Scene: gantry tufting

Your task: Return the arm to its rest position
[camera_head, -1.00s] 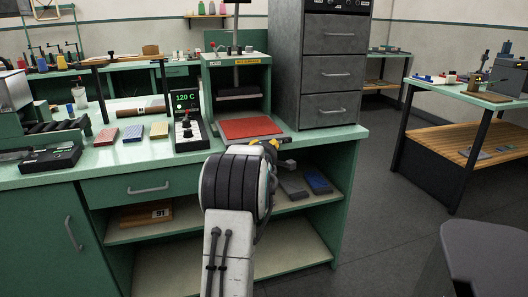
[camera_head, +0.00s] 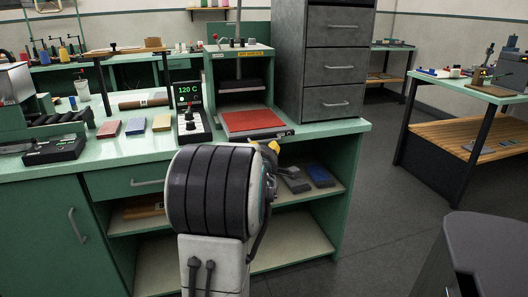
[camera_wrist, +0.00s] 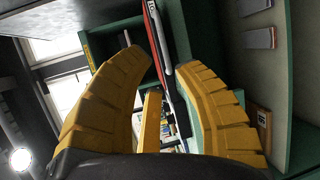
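My gripper (camera_wrist: 160,62) has yellow ribbed fingers. In the wrist view they stand apart, and I see nothing held between them. In the head view my black-and-white arm stands in front of the green bench, and only a little yellow of the gripper (camera_head: 272,147) shows behind it. The rest of the gripper is hidden there. It is near the bench's front edge, below the red pad (camera_head: 250,122) of the press (camera_head: 238,56).
The bench top (camera_head: 340,127) carries a controller reading 120 C (camera_head: 190,112) and coloured blocks (camera_head: 135,126). A grey drawer cabinet (camera_head: 330,60) stands right of the press. A grey and a blue slab (camera_head: 319,176) lie on the shelf below. Open floor (camera_head: 385,215) lies to the right.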

